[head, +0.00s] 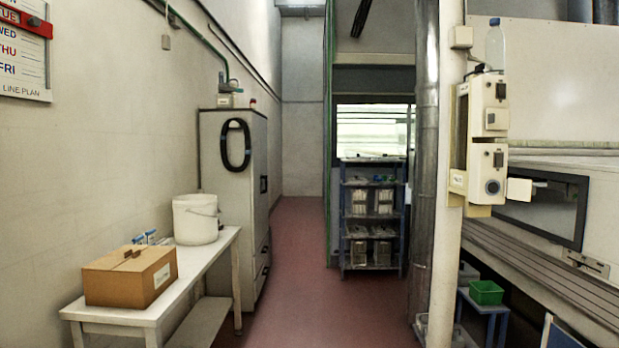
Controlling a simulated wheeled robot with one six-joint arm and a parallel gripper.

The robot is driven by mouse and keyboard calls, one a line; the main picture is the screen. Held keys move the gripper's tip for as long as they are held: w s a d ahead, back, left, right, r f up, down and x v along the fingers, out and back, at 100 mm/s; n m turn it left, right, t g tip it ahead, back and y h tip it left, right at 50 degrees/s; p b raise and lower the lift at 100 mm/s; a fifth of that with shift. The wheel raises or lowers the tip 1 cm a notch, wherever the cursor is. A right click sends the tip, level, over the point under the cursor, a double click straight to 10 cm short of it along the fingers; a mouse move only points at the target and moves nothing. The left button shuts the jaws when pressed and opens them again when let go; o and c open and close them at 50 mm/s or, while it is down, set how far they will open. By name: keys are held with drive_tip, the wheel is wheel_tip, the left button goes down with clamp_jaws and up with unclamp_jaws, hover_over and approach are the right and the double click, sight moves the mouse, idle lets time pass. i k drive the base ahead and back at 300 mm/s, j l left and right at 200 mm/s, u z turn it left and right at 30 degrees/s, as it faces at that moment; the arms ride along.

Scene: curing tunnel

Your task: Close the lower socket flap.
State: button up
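A cream socket box (472,135) is mounted on the pale pillar at right, with an upper and a lower unit. The lower unit has a dark switch at its top and a round grey-blue socket (493,187) below it, uncovered. The lower socket flap (519,190) is a small cream plate that stands out to the right of this socket, swung open. On the upper unit, a cream flap (496,119) appears to lie shut over its socket. My gripper is not in view.
A clear bottle (494,45) stands on top of the socket box. A conveyor with a slatted edge (545,285) runs right of the pillar, with a green bin (486,292) below. A bench (215,258) with a cardboard box (130,275) stands left. The red floor between is clear.

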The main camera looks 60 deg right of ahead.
sight(517, 188)
drive_tip(key=z, duration=3.25)
